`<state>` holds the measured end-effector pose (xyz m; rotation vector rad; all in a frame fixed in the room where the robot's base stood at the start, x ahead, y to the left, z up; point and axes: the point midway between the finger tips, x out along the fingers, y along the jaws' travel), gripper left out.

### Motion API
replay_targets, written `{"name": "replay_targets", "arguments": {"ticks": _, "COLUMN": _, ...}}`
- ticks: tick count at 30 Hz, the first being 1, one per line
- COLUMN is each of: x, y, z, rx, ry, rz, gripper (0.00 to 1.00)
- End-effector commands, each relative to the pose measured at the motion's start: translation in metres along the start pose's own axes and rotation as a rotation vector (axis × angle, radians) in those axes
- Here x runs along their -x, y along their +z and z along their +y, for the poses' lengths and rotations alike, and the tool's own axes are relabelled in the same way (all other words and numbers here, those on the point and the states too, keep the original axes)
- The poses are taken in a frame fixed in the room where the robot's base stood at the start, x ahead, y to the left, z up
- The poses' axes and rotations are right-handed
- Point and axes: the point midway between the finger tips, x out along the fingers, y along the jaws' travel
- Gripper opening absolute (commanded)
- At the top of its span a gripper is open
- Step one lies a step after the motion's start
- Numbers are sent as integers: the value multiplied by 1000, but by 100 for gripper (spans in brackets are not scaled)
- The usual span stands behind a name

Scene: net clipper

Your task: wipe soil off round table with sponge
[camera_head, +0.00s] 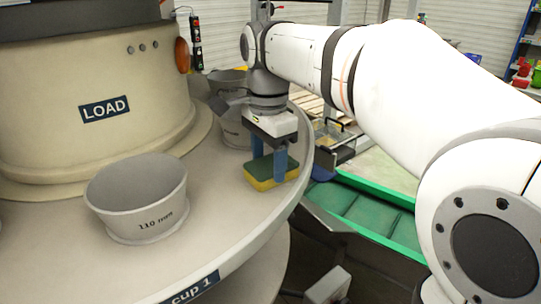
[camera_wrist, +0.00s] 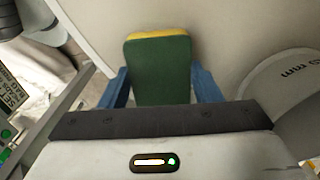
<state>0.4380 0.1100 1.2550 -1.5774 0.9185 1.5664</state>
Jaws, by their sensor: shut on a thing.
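The sponge (camera_head: 258,181), green on one side and yellow on the other, is at the right part of the round table (camera_head: 219,222), close to its edge. My gripper (camera_head: 269,163) points down with its blue fingers on either side of the sponge and is shut on it. In the wrist view the sponge (camera_wrist: 160,68) sits between the two blue fingers, green face toward the camera. Whether the sponge touches the table top is hard to tell. I cannot make out any soil on the visible table top.
A grey cup marked 110 mm (camera_head: 137,197) stands on the table left of the sponge. Other grey cups (camera_head: 231,84) stand behind my gripper. A large beige drum labelled LOAD (camera_head: 95,110) rises at the table's middle. A green conveyor (camera_head: 375,212) lies beyond the edge at right.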

Motion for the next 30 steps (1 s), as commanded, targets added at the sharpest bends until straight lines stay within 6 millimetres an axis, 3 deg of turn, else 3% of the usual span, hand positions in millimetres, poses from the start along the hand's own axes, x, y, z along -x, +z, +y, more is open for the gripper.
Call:
{"name": "replay_targets", "arguments": {"ticks": 6, "x": -7, "y": 16, "z": 9, "rx": 4, "ry": 18, "rz": -10, "gripper": 30}}
{"name": "replay_targets", "arguments": {"ticks": 16, "x": -5, "y": 17, "z": 9, "rx": 3, "ry": 20, "rz": -12, "gripper": 29}}
{"name": "replay_targets", "arguments": {"ticks": 30, "x": 43, "y": 15, "z": 8, "rx": 1, "ry": 12, "rz": -7, "gripper": 29}}
